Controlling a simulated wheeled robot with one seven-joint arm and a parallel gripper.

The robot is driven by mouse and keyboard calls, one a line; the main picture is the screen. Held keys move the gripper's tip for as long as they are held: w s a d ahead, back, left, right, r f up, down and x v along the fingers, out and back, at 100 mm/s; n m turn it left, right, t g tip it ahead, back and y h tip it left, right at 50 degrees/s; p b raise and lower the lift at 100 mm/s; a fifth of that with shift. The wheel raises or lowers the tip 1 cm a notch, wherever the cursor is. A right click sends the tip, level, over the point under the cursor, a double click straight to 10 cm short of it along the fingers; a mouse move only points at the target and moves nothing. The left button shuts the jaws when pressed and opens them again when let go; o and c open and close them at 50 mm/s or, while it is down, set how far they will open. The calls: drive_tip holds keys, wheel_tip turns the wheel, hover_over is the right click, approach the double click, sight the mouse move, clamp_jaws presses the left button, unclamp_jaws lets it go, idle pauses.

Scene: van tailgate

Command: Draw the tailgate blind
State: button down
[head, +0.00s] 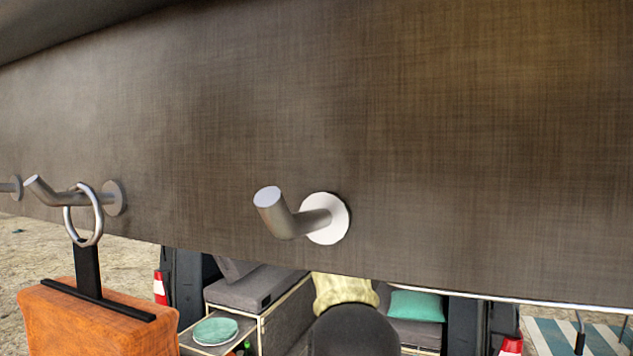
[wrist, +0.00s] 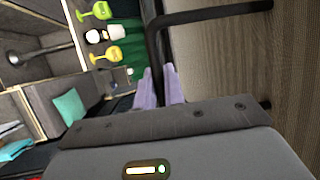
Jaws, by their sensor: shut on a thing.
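In the wrist view my gripper (wrist: 160,82) has its two pale purple fingers close together, shut on a dark bent bar (wrist: 205,14) that looks like a handle. The bar runs up from the fingers, then turns right across a brown grained panel (wrist: 230,60). Where the fingers meet the bar is partly hidden. In the head view a wide dark brown panel (head: 450,130) fills the upper part. I cannot tell which surface is the blind. The gripper does not clearly show in the head view.
Metal hooks (head: 320,218) stick out from the panel. An orange item (head: 95,318) hangs by a ring (head: 98,222) at left. Beyond lie the van's grey seats, a teal cushion (head: 415,305) and a round teal item (head: 215,331). Yellow-green glasses (wrist: 103,10) show in the wrist view.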

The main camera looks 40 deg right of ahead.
drive_tip(key=c, duration=1.5)
unclamp_jaws()
drive_tip(key=b+v, duration=0.9)
drive_tip(key=v, duration=0.8)
drive_tip(key=shift+s, duration=0.15)
drive_tip(key=shift+a+f, duration=0.1)
drive_tip(key=shift+a, duration=0.05)
